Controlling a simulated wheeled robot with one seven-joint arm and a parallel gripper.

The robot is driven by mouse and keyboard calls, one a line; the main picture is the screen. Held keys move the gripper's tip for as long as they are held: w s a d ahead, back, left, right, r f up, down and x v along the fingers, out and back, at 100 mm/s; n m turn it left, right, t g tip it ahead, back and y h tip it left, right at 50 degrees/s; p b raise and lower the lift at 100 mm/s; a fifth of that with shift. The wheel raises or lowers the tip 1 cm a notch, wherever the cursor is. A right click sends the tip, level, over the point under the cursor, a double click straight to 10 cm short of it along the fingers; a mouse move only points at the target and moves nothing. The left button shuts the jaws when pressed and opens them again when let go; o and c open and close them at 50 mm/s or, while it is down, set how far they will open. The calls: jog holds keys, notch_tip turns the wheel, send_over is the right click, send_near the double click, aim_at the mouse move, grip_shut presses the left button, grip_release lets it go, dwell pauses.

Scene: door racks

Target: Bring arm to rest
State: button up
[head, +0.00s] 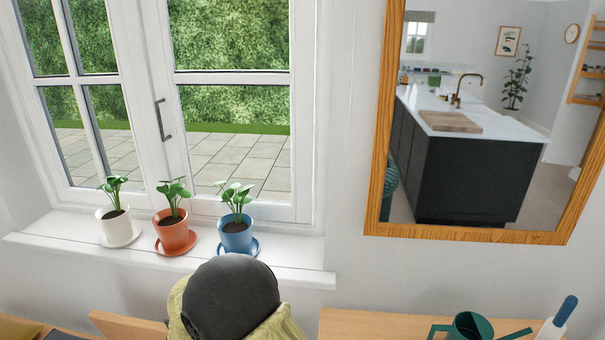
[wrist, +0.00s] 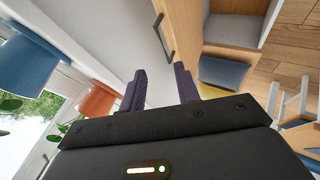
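My gripper (wrist: 160,72) shows in the wrist view with its two dark purple fingers apart and nothing between them. A pale wall and the edge of a wooden panel lie beyond the fingers. The gripper does not show in the head view. There, a dark rounded part at the bottom centre looks like part of my arm, in front of the sill. The rest of the arm's pose is hidden.
White (head: 115,228), orange (head: 174,236) and blue (head: 236,238) potted plants stand on the windowsill (head: 300,272). The blue pot (wrist: 35,55) and orange pot (wrist: 97,100) are left of the fingers. A wood-framed mirror (head: 480,233) hangs right. A green watering can (head: 470,326) stands below it.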

jog(key=w+d+r+m+g+h, duration=0.1)
jog(key=d+r+m, duration=0.3)
jog(key=d, duration=0.8)
jog(key=w+d+r+m+g, duration=0.15)
jog(key=d+r+m, duration=0.25)
jog(key=d, duration=0.7)
jog(key=s+d+r+m+g+h, duration=0.1)
jog(key=s+d+m, duration=0.3)
jog(key=s+d, duration=0.3)
jog(key=s+d+r+m+g+h, duration=0.1)
jog(key=s+d+m, duration=0.4)
jog(key=d, duration=1)
jog(key=shift+s+d+r+h, duration=0.35)
jog(key=shift+s+h, duration=0.25)
jog(key=shift+s, duration=0.65)
jog(key=shift+g, duration=0.25)
jog(key=shift+w+a, duration=0.1)
jog(key=shift+a, duration=0.05)
